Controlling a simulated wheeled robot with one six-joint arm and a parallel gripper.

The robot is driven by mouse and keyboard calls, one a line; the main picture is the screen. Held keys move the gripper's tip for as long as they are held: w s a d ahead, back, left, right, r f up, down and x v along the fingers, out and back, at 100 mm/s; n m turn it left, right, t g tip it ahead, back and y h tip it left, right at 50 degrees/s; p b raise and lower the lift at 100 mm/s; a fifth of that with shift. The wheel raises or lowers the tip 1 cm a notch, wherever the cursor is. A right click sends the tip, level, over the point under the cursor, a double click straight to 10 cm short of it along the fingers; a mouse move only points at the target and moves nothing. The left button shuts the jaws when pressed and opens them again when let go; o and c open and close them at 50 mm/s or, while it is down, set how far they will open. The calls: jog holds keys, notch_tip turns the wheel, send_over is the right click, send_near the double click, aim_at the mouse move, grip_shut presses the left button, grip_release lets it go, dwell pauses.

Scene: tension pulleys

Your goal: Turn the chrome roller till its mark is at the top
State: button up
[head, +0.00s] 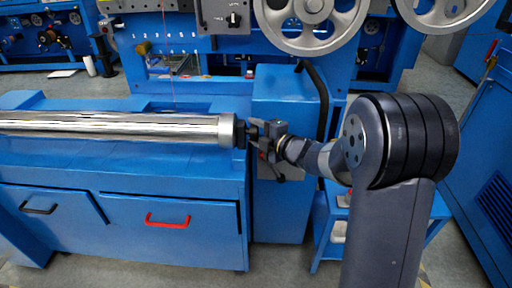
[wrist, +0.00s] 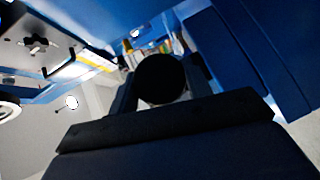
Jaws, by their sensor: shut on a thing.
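The chrome roller (head: 120,125) lies level along the top of the blue bench, its right end with a grey collar facing my arm. My gripper (head: 254,134) is at that right end, shut on the dark end of the roller. In the wrist view my gripper (wrist: 160,82) has its fingers either side of a round black end (wrist: 162,78). I cannot make out a mark on the roller in either view.
The blue bench (head: 120,180) has a black handle (head: 38,208) and a red handle (head: 168,221) on its front. A blue cabinet (head: 285,110) stands just behind my gripper. Large grey pulleys (head: 312,22) hang above. Grey floor shows at the right.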

jog(key=shift+f+n+t+y+b, duration=0.55)
jog(key=shift+n+t+b, duration=0.2)
jog(key=shift+b, duration=2.95)
jog(key=n+b, duration=0.1)
jog(key=b, duration=0.2)
jog(key=shift+r+t, duration=0.1)
jog(key=shift+t, duration=0.15)
jog(key=shift+y, duration=0.25)
jog(key=shift+r+n+b, duration=0.25)
jog(key=shift+r+b, duration=0.05)
jog(key=shift+b, duration=0.4)
jog(key=o, duration=1)
jog(key=shift+s+d, duration=0.1)
